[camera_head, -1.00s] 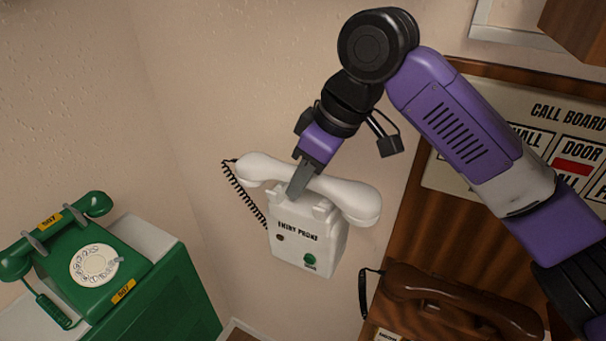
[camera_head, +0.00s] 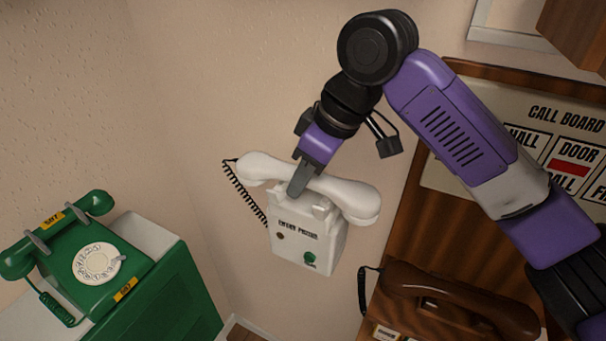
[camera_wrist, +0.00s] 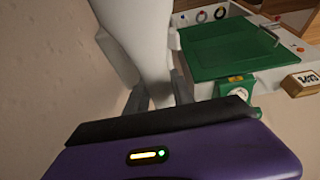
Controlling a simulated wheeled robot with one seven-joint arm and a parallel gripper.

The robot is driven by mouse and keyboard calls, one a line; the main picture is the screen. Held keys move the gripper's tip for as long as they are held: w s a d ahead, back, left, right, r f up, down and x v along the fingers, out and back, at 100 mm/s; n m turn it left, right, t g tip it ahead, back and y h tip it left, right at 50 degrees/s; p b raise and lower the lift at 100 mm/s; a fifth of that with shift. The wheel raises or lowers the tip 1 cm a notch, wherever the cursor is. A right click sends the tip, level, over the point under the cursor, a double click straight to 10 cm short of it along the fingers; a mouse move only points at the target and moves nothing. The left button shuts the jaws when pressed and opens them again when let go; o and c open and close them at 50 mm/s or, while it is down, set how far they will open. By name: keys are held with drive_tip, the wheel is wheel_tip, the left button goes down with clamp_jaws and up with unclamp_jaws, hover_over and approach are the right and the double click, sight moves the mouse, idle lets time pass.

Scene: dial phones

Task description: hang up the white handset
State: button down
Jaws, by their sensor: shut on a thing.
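The white handset (camera_head: 345,195) lies across the top of the white entry phone (camera_head: 305,243) on the wall in the head view. It sits at or just above the phone's cradle prongs; I cannot tell whether it rests on them. My gripper (camera_head: 297,187) is shut on the middle of the handset from above and hides part of the grip. In the wrist view the handset (camera_wrist: 148,45) is a pale bar running up between the fingers. A black coiled cord (camera_head: 240,195) hangs from the handset's left end.
A green dial phone (camera_head: 90,260) with its green handset stands on a green cabinet (camera_head: 175,305) at the left. A brown handset (camera_head: 450,295) lies at the lower right, below a call board (camera_head: 540,110) on a wooden panel. Bare wall is left of the entry phone.

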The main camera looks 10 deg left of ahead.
drive_tip(key=shift+f+b, duration=0.4)
drive_tip(key=shift+f, duration=0.65)
drive_tip(key=c, duration=1)
unclamp_jaws()
drive_tip(key=shift+r, duration=0.1)
drive_tip(key=shift+b+v, duration=0.75)
drive_tip(key=shift+v, duration=3.1)
drive_tip(key=shift+s+a, duration=0.1)
